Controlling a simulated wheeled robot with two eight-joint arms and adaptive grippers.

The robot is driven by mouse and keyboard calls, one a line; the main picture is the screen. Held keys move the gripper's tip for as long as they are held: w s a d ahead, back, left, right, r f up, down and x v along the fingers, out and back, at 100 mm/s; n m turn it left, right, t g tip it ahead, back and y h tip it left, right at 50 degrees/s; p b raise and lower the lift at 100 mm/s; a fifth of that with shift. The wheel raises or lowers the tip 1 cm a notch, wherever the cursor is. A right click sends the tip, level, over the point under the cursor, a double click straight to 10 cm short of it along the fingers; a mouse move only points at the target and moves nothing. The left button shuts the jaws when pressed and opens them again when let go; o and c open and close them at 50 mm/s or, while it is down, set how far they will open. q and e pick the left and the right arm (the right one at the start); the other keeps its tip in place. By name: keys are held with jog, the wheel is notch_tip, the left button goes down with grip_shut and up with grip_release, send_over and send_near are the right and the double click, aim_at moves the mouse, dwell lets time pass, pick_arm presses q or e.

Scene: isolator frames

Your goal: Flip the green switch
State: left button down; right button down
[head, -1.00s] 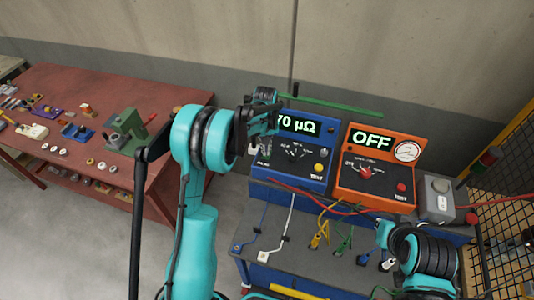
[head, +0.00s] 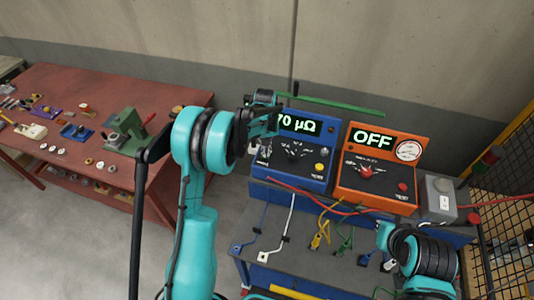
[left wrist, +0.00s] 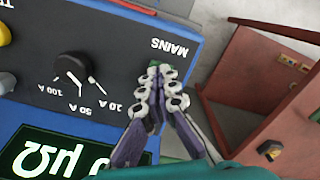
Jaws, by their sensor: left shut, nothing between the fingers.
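The blue instrument (head: 300,170) with a lit "70 µΩ" display stands on the workbench. In the left wrist view its face (left wrist: 60,35) shows upside down, with a black dial and the label MAINS. A small green part, likely the green switch (left wrist: 151,75), shows beside the MAINS label, mostly hidden by my fingertips. My left gripper (left wrist: 158,75) is shut and empty, its tips at this spot; whether they touch it I cannot tell. In the head view my left gripper (head: 264,150) covers the instrument's left edge.
An orange instrument (head: 385,145) reading OFF stands right of the blue one. A grey box with a red button (head: 440,200) and a wire fence are further right. Cables lie on the bench (head: 265,225) in front. A red table (head: 80,90) with parts is at left.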

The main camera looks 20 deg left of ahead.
pick_arm(q)
jog(key=shift+f, duration=0.35)
jog(key=shift+r, duration=0.15)
jog(key=shift+r+p, duration=1.5)
jog(key=shift+r, duration=1.95)
jog(key=shift+s+b, duration=0.25)
jog(key=shift+b, duration=0.25)
jog(key=s+d+f+m+t+b, duration=0.1)
jog(key=s+f+m+t+b, duration=0.15)
jog(key=s+b, duration=0.7)
jog(key=s+d+f+m+t+b, duration=0.1)
jog(key=s+d+m+t+b, duration=0.15)
jog(key=s+b, duration=0.7)
jog(key=s+f+m+t+b, duration=0.1)
jog(key=s+f+t+b, duration=0.1)
jog(key=s+f, duration=0.4)
jog(key=shift+s+a+f+b, duration=0.15)
jog(key=shift+s+f+b, duration=0.2)
jog(key=shift+s+b, duration=0.55)
